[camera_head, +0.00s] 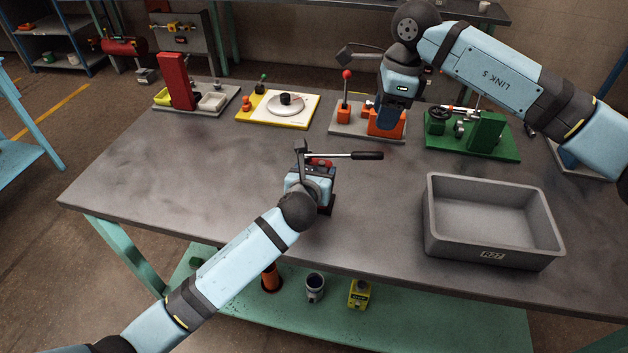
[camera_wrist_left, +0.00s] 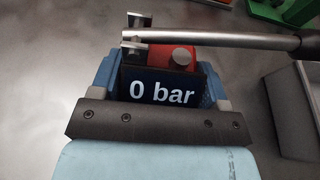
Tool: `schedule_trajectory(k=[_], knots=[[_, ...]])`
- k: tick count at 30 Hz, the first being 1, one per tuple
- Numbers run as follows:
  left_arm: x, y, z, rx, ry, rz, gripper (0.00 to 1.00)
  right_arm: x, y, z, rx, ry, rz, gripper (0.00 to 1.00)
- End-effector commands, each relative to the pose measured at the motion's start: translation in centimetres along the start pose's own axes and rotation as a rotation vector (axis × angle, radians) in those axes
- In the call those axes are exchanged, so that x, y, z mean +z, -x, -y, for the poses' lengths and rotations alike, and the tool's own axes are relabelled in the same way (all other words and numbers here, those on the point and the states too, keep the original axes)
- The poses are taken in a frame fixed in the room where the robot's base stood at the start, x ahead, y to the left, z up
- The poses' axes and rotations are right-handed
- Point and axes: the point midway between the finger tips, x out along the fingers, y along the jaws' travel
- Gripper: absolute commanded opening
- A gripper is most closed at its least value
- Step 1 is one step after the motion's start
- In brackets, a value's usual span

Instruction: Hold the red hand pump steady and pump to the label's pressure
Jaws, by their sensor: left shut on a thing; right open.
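The red hand pump (camera_head: 320,162) stands on the table near its front middle, mostly hidden by my left gripper (camera_head: 312,172). In the left wrist view, the blue fingers of that gripper (camera_wrist_left: 156,78) are shut around the red pump body (camera_wrist_left: 162,57). A dark display (camera_wrist_left: 161,91) on the pump reads "0 bar". The pump's lever (camera_head: 343,155) lies about level and points right, ending in a black grip (camera_head: 367,155). My right gripper (camera_head: 393,116) is open, away from the lever, over the grey-based station behind the pump. No label with a pressure is readable.
A grey bin (camera_head: 492,252) marked R27 stands at the front right. Along the back are a red-post station (camera_head: 176,80), a yellow board (camera_head: 278,120), a red-knobbed lever (camera_head: 346,92) with orange blocks, and a green station (camera_head: 487,132). The table's left part is clear.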

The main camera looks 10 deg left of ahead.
Motion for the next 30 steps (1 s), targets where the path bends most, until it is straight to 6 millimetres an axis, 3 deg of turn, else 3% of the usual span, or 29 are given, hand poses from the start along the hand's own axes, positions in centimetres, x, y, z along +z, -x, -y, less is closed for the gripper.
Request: schedule_trajectory(k=[12, 13, 16, 25, 30], knots=[[-0.1, 0.0, 0.0, 0.0, 0.0, -0.001, 0.22, 0.0, 0.0, 0.0, 0.0, 0.0, 0.0, 0.43], [-0.1, 0.0, 0.0, 0.0, 0.0, -0.001, 0.74, 0.0, 0.0, 0.0, 0.0, 0.0, 0.0, 0.43], [-0.1, 0.0, 0.0, 0.0, 0.0, -0.001, 0.97, 0.0, 0.0, 0.0, 0.0, 0.0, 0.0, 0.43], [0.0, 0.1, 0.0, 0.0, 0.0, -0.001, 0.99, 0.0, 0.0, 0.0, 0.0, 0.0, 0.0, 0.43], [-0.1, 1.8, -0.1, 0.0, -0.001, 0.0, 0.99, 0.0, 0.0, 0.0, 0.0, 0.0, 0.0, 0.43]])
